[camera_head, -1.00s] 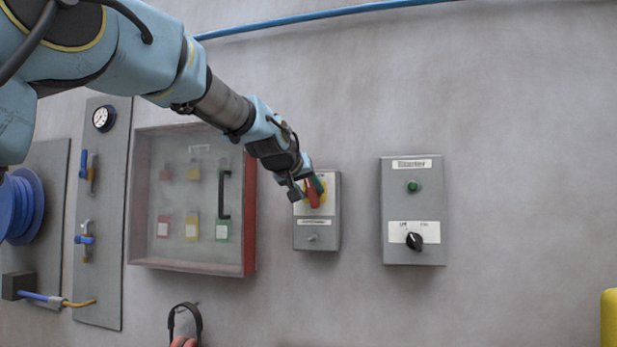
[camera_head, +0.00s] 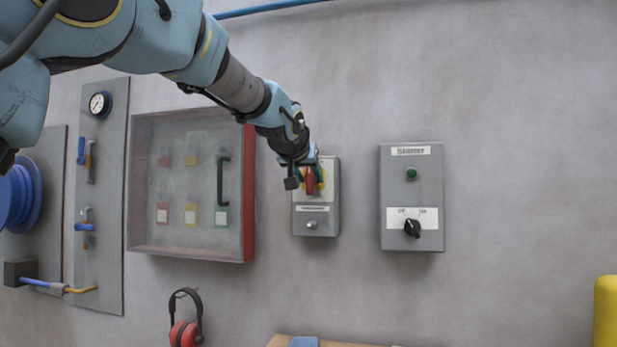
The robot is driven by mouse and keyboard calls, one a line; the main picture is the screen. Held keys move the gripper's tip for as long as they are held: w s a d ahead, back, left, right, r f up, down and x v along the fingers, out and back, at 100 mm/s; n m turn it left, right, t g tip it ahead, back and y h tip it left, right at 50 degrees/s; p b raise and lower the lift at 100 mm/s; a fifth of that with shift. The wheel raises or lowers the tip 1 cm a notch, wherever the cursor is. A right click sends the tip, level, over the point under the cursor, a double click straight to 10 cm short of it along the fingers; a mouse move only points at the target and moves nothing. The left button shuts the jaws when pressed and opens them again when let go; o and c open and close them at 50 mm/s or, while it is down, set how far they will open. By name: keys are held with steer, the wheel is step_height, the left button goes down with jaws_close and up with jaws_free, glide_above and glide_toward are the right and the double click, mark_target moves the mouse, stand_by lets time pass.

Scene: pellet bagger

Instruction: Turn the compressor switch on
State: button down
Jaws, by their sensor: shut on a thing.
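The small label below the handle is too small to read for certain. My gripper (camera_head: 309,175) reaches in from the upper left and is shut on the red handle. Its fingers, with dark green parts, sit on both sides of the handle. The handle looks upright.
To the left are a red-framed glazed cabinet (camera_head: 190,235) and a panel with valves (camera_head: 98,270). Ear defenders (camera_head: 186,331) hang below. A yellow object (camera_head: 606,310) stands lower right.

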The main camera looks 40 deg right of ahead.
steer(key=c, duration=0.7)
jaws_free()
steer(key=shift+f, duration=0.1)
steer(key=b+v, duration=0.3)
steer(key=v, duration=0.7)
steer(key=shift+s+a+r+b, duration=0.2)
steer(key=shift+a+b, duration=0.05)
steer(key=shift+b, duration=0.15)
